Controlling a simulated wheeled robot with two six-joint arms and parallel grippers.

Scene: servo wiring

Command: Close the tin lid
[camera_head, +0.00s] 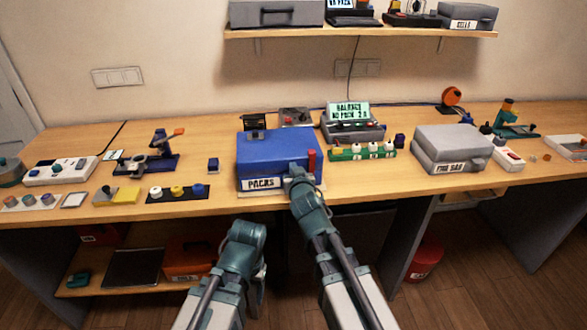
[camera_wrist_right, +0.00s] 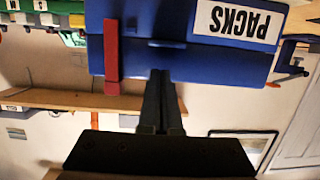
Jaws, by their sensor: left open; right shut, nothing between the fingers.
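The blue tin (camera_head: 262,160) labelled PACKS stands near the table's front edge, in the middle of the head view. Its lid looks down over the body; I cannot tell whether it is fully seated. A red strip (camera_head: 312,160) stands upright at its front right. The tin (camera_wrist_right: 210,55) appears upside down in the right wrist view, with the red strip (camera_wrist_right: 111,50). My right gripper (camera_head: 292,172) is shut and empty, its tips at the tin's front beside the strip; contact is unclear. My left gripper (camera_head: 258,290) is open, low in front of the table, fingers mostly hidden.
A grey box (camera_head: 452,145) stands to the right, beyond a green board (camera_head: 360,153) with several knobs. A display unit (camera_head: 350,125) stands behind. A dark tray of knobs (camera_head: 178,193) and a small blue block (camera_head: 213,165) lie left of the tin.

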